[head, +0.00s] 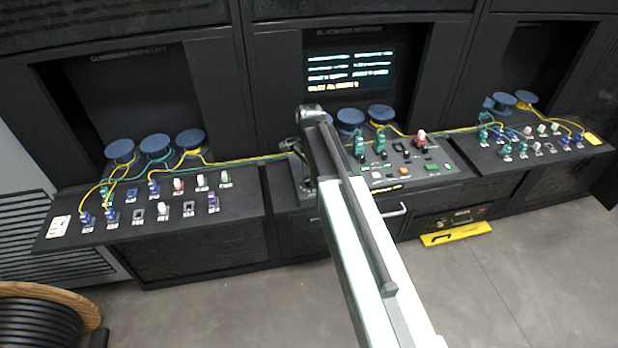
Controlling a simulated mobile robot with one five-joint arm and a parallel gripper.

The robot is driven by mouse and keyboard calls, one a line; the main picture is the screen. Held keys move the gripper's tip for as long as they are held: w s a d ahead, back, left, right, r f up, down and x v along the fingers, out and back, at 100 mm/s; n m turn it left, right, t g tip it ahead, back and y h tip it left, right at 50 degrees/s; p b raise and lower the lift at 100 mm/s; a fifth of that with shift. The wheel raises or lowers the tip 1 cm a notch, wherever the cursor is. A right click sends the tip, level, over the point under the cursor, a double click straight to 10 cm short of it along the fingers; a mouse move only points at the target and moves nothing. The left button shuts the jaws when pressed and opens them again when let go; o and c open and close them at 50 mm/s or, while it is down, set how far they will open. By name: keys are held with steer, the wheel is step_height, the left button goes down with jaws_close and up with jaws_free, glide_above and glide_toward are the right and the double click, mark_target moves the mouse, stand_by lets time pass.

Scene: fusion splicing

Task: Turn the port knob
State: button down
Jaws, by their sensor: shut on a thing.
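My gripper (300,168) is at the left end of the centre console (455,165), at the far end of my white and dark arm. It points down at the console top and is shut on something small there. The port knob itself is hidden by my gripper and arm; its place on the console fits it being what the jaws hold. I cannot tell which way the knob is turned.
A lit screen (350,70) stands behind the console. Blue spools (350,120) with yellow and green cables sit near my gripper. Left (240,200) and right (590,150) consoles carry several connectors. A cable drum (40,325) stands lower left.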

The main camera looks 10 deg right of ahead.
steer(key=shift+n, duration=2.8)
steer(key=c, duration=1)
jaws_free()
steer(key=shift+c, duration=0.2)
step_height(320, 180, up, 8)
steer(key=p, duration=0.8)
